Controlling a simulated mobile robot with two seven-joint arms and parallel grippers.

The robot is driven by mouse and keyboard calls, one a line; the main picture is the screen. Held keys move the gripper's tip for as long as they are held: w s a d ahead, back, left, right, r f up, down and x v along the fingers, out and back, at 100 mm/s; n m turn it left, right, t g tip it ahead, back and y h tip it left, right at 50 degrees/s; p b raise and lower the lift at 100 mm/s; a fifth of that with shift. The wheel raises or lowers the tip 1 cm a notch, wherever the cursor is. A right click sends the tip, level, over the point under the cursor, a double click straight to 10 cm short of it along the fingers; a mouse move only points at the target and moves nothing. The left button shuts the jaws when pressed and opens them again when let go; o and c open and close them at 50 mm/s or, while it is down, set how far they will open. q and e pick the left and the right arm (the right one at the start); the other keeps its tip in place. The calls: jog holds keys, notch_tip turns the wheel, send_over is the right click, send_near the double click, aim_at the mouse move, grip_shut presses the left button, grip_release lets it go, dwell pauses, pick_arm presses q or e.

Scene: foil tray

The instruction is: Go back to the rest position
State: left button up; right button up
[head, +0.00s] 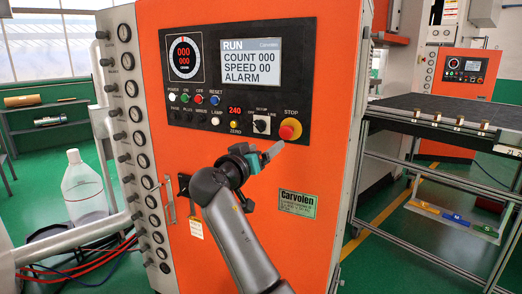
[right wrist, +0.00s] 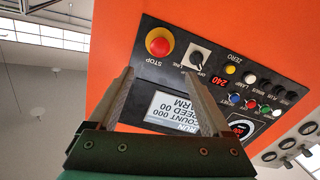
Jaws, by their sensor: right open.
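My right gripper (head: 268,156) is raised in front of the orange machine (head: 185,65) in the head view, just below and left of the red STOP button (head: 290,129). It looks apart from the button, though the exact gap is hard to judge. In the right wrist view, the two fingers of my right gripper (right wrist: 162,78) are spread with nothing between them. They point toward the control panel, where the red STOP button on its yellow ring (right wrist: 160,42) appears upside down. My left gripper is not in view.
The black control panel (head: 215,92) has a lit screen (head: 251,62) reading RUN. A dark-topped table (head: 440,112) stands on the right with several small items. A clear bottle (head: 82,188), red hoses (head: 85,262) and a pipe (head: 70,243) are at left. Green floor shows on both sides.

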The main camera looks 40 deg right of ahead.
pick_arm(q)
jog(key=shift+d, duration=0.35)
